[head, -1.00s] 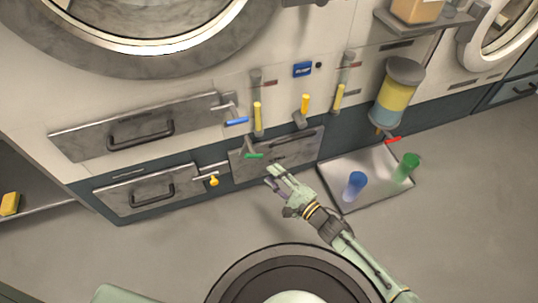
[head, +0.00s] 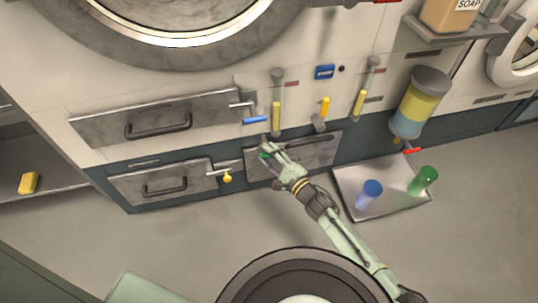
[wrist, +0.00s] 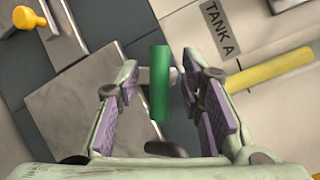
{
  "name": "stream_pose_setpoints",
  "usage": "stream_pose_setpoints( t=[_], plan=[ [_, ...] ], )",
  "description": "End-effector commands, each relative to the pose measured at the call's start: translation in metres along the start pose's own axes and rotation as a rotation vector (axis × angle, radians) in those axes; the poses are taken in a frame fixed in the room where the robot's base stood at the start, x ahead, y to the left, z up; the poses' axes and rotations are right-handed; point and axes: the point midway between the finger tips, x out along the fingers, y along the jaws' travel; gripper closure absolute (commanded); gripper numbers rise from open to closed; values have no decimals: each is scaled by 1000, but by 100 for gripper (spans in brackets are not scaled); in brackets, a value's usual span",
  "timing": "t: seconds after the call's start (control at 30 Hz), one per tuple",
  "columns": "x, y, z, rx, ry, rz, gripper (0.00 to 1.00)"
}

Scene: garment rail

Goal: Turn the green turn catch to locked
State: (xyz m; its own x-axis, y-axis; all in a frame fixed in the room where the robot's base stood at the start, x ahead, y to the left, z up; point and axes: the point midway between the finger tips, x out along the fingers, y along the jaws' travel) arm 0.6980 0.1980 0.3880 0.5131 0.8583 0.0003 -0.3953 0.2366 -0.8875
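The green turn catch has a green bar handle (wrist: 160,82) that stands between my gripper's two fingers in the wrist view, with a gap showing on each side. My gripper (wrist: 161,72) is open around it, and I see no firm contact. In the head view, only a small bit of the green handle (head: 264,156) shows past my gripper (head: 268,152), which covers most of the catch. The catch sits at the upper left of a grey metal panel (head: 310,151). Whether it stands at locked cannot be read here.
A blue-handled catch (head: 255,120) is just above. Yellow-handled levers (head: 276,117) stand close by on the right. A yellow knob (head: 227,177) is at lower left. A tray (head: 395,205) with blue (head: 369,194) and green (head: 423,181) cups lies at right. Open floor is in front.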

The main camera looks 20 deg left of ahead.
Motion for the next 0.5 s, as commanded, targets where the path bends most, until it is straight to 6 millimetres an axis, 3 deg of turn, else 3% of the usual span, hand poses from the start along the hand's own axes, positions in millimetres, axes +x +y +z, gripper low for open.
stream_pose_setpoints(
  t=[0.2, 0.5],
  plan=[
    [0, 0, 0, -1, 0, 0, 65],
    [0, 0, 0, -1, 0, 0, 85]
  ],
)
